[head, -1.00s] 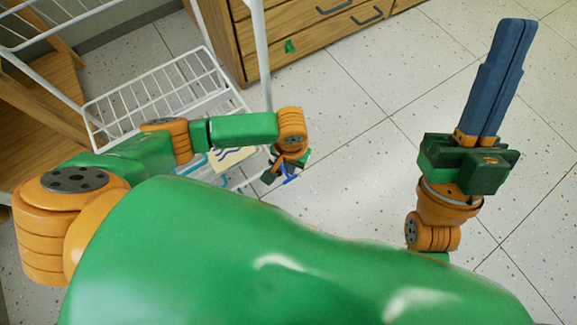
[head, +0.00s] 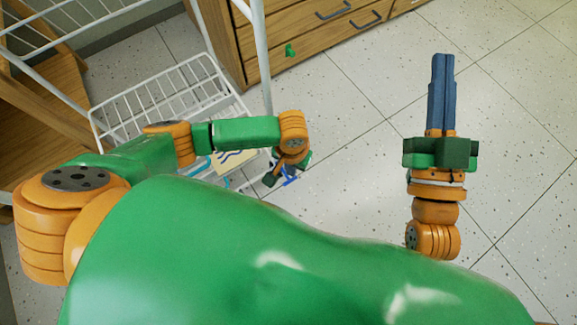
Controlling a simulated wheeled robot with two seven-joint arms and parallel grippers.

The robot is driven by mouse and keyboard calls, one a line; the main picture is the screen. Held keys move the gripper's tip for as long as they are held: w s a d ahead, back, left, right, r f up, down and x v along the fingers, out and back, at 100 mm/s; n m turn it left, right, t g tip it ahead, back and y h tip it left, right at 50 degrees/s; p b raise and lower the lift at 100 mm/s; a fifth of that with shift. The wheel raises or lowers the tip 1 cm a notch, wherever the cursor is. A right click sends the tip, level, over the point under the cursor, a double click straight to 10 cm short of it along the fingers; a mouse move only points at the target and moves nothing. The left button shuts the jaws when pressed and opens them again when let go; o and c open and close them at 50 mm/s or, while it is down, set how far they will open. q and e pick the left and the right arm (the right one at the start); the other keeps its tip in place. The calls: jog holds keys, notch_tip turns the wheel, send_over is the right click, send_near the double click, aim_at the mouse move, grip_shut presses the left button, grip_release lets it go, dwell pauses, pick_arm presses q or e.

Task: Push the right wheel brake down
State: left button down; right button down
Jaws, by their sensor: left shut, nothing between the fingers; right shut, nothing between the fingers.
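My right gripper (head: 443,58) is over the bare floor at the right, its two long blue fingers together and empty, pointing up the picture. My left gripper (head: 289,179) is small and partly hidden behind its wrist, beside the lower right part of a white wire cart (head: 163,87). Its blue fingers are shut with nothing seen between them. The cart's lower end and wheels are hidden behind my green body and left arm. I cannot make out any wheel brake. The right gripper is well apart from the cart.
A wooden drawer cabinet (head: 290,42) with dark handles stands behind the cart. Papers (head: 232,160) lie low in the cart. Speckled tile floor (head: 350,130) is clear between the cart and my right gripper.

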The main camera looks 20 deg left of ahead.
notch_tip(320, 180, down, 18)
jog(key=s+d+m+g+h+p, duration=0.1)
jog(key=s+d+g+h+p, duration=0.1)
jog(key=g, duration=0.8)
jog(key=shift+d+r+g+h+p, duration=0.15)
jog(key=shift+d+g+h+p, duration=0.25)
jog(key=shift+h, duration=0.4)
jog(key=shift+s, duration=0.1)
